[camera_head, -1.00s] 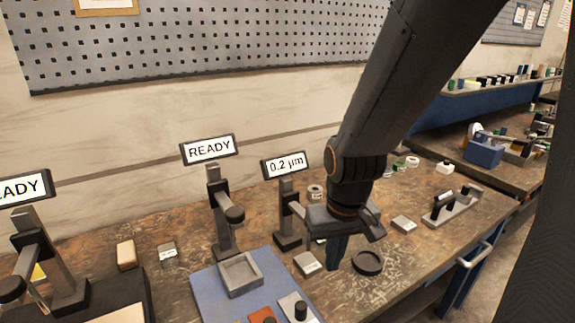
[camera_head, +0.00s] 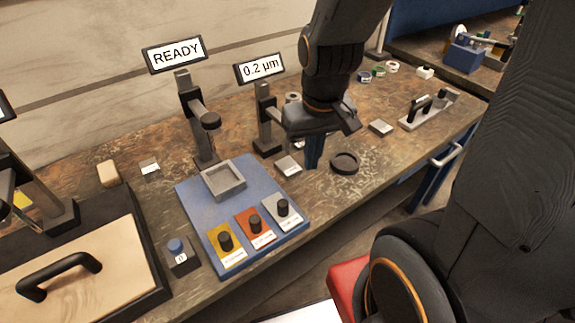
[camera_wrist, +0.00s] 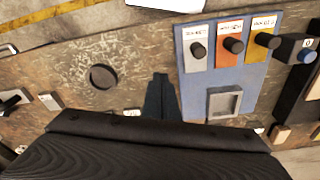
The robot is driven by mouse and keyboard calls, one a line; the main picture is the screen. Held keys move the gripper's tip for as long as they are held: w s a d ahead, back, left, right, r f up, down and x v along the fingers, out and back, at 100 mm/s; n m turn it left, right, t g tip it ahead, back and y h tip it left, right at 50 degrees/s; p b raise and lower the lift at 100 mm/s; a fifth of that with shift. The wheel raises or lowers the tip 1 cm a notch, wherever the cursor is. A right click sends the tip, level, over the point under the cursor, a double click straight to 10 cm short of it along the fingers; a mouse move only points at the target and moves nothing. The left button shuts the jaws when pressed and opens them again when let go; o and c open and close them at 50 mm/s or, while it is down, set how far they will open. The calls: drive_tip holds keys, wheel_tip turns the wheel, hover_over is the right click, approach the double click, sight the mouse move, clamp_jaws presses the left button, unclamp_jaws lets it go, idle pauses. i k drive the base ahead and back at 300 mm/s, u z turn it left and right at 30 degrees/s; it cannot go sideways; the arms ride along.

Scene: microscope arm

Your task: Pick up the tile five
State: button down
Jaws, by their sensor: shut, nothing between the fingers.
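Several small grey tiles with white labels lie on the workbench, and their print is too small to tell which is tile five. One tile (camera_head: 288,166) lies just left of my gripper (camera_head: 313,165), beside the blue board. A second tile (camera_head: 380,128) lies to the right past the black ring, and a third tile (camera_head: 149,167) lies at the left behind the blue board. In the wrist view, my gripper (camera_wrist: 160,98) points at the bench with its fingers together and empty. The near tile (camera_wrist: 132,113) is partly hidden there behind my gripper body.
The blue board (camera_head: 188,197) holds a grey square tray (camera_head: 240,181) and several knobbed blocks. A black ring (camera_head: 345,163) lies right of my gripper. Display stands reading READY (camera_head: 174,54) and 0.2 µm (camera_head: 259,68) rise behind. Bare bench lies around the ring.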

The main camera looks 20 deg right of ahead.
sight(288, 168)
drive_tip(key=u, duration=0.05)
drive_tip(key=k, duration=1)
drive_tip(key=z, duration=0.7)
drive_tip(key=i, duration=1.3)
drive_tip(key=u, duration=0.7)
